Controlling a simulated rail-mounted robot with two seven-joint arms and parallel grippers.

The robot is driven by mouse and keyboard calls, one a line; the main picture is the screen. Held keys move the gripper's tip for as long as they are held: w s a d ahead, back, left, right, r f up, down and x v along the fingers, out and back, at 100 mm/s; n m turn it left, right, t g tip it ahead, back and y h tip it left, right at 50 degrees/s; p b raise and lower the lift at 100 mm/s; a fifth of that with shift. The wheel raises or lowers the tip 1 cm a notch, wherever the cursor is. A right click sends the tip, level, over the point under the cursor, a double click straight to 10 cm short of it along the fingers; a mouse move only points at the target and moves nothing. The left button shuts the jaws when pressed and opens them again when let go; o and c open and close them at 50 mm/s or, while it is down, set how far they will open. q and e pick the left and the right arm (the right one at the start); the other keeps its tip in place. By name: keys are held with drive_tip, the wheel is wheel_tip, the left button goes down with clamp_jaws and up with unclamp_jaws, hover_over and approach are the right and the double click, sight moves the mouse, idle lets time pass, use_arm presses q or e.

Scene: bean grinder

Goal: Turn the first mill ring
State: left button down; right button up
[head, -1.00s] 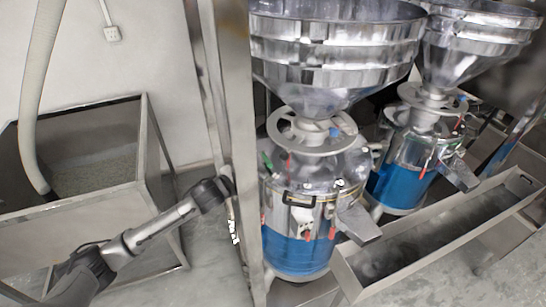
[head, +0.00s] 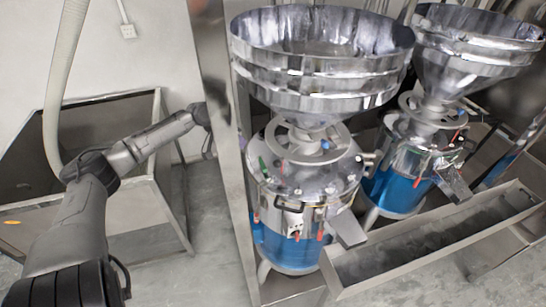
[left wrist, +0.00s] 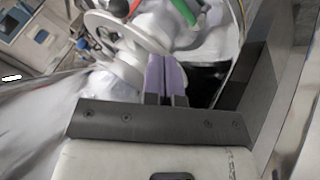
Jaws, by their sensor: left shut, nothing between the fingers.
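The near mill (head: 300,205) is a shiny metal body with a blue lower band under a wide hopper. Its pale ring (head: 300,156) lies around the neck below the hopper. In the left wrist view a white ring (left wrist: 122,42) with a spoke-like opening is just beyond the fingers of my left gripper (left wrist: 168,78). The purple fingertips are shut together and empty, close to the ring; I cannot tell whether they touch it. My right gripper is not in view.
The upright metal post (head: 222,130) stands left of the near mill. A second mill (head: 405,165) stands behind to the right. A long metal trough (head: 430,240) runs in front of both. A metal bin (head: 165,165) with a hose stands at left.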

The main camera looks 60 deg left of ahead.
use_arm(q)
drive_tip(key=x, duration=0.3)
drive_tip(key=d+x, duration=0.1)
drive_tip(key=x, duration=0.3)
drive_tip(key=d+r+x, duration=0.1)
drive_tip(key=x, duration=0.2)
drive_tip(key=shift+w+d+f+p, duration=0.1)
drive_tip(key=shift+w+d+p, duration=0.05)
drive_tip(key=shift+w+p, duration=0.3)
drive_tip(key=shift+w+d, duration=0.3)
drive_tip(key=shift+d, duration=0.25)
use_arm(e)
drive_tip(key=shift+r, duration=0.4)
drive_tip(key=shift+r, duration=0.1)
